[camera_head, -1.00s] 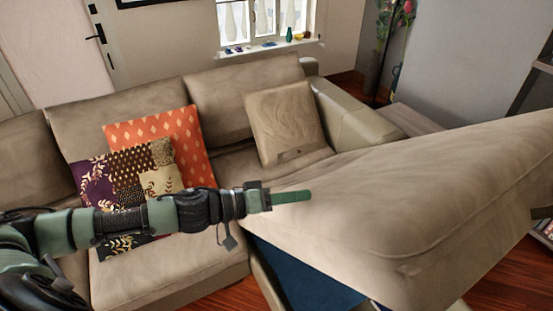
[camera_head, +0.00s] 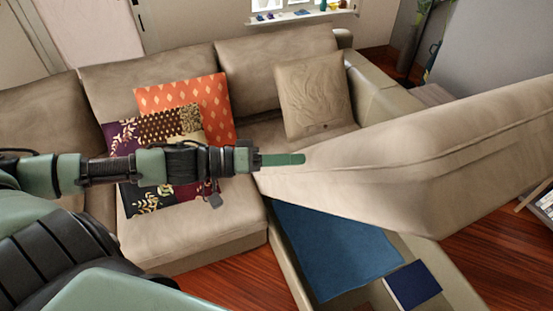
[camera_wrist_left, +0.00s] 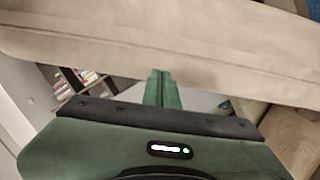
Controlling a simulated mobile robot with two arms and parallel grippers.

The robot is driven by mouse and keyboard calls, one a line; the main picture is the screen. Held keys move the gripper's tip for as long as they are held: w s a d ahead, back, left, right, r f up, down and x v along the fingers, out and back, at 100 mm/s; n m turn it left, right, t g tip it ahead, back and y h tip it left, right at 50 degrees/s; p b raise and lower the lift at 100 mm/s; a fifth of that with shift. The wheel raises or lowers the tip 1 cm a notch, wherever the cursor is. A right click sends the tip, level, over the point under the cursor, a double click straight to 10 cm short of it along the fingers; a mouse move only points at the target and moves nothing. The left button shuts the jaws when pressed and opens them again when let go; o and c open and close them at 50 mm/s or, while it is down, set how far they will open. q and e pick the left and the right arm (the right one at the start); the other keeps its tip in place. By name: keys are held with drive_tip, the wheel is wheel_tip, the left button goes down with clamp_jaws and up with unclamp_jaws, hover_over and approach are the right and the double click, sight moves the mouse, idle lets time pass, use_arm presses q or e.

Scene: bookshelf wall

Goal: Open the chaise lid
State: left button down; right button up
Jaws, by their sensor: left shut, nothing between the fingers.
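The chaise lid (camera_head: 430,165) is a thick beige cushion, raised and tilted, in the right half of the head view. The storage box (camera_head: 287,262) below it stands open at the front. My left gripper (camera_head: 284,159) is shut and empty, its green fingers at the left edge of the lid. In the left wrist view the shut fingers (camera_wrist_left: 160,88) point at the lid's underside edge (camera_wrist_left: 170,62). I cannot tell whether they touch it. My right gripper is not in view.
A blue cloth (camera_head: 335,250) and a dark blue book (camera_head: 412,285) lie inside the box. The sofa seat (camera_head: 190,238) carries an orange cushion (camera_head: 190,95), a patchwork cushion (camera_head: 130,135) and a beige cushion (camera_head: 313,95). Wooden floor (camera_head: 240,280) shows in front.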

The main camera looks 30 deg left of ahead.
use_arm(q)
drive_tip(key=shift+s+a, duration=0.25)
drive_tip(key=shift+a, duration=0.05)
drive_tip(key=shift+p+v, duration=0.8)
drive_tip(key=shift+v, duration=0.35)
drive_tip(key=shift+r, duration=0.1)
